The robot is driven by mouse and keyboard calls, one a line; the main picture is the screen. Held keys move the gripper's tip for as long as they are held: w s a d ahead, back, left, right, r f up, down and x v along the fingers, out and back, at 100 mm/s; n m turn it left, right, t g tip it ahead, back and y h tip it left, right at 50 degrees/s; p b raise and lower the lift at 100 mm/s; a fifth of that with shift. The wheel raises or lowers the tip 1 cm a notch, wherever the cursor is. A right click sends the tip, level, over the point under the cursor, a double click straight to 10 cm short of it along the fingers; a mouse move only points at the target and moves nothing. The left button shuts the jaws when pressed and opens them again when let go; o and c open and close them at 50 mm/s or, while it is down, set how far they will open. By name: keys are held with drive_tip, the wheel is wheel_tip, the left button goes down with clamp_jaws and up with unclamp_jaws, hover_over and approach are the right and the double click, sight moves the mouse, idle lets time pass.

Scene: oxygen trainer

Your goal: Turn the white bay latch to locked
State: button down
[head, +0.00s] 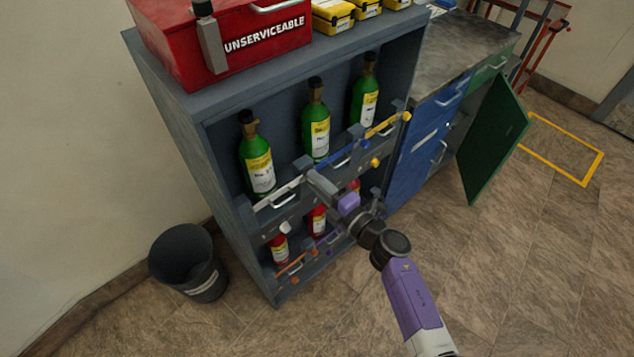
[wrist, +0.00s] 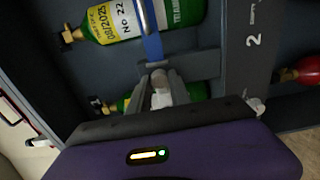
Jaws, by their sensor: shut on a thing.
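The white bar (head: 275,197) crosses the front of the left green bottle (head: 257,165) on the upper shelf of the grey rack. My gripper (head: 315,178) is at the bar's right end, beside a grey post. In the wrist view my gripper (wrist: 161,90) is shut on a pale, rounded piece (wrist: 162,98), which appears to be the white bay latch. The fingers hide much of it, and its exact turn angle cannot be told. The blue bar (wrist: 150,38) starts just beyond the fingertips.
A yellow bar (head: 382,125) lies farther right. A white knob (head: 285,228) sits on the shelf edge below the white bar. Red bottles (head: 280,248) stand on the lower shelf. A bin (head: 188,262) is at the left; a green door (head: 492,140) hangs open at the right.

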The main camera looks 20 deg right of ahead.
drive_tip(key=c, duration=1.2)
unclamp_jaws()
drive_tip(key=v, duration=0.7)
drive_tip(key=shift+s, duration=0.4)
drive_tip(key=shift+d, duration=0.1)
drive_tip(key=s+d+r+m+t+h, duration=0.3)
drive_tip(key=s+r+m+h, duration=0.1)
drive_tip(key=s+r+m, duration=0.4)
drive_tip(key=s+a+r+m+g, duration=0.2)
drive_tip(key=s+m, duration=0.5)
drive_tip(key=s, duration=0.7)
drive_tip(key=s+a+r+m+g+h, duration=0.1)
drive_tip(key=s+a+r+m+g, duration=0.2)
drive_tip(key=s, duration=1.1)
drive_tip(key=m, duration=0.3)
drive_tip(key=shift+s+m+h, duration=0.15)
drive_tip(key=shift+m+h, duration=0.15)
drive_tip(key=shift+m, duration=0.1)
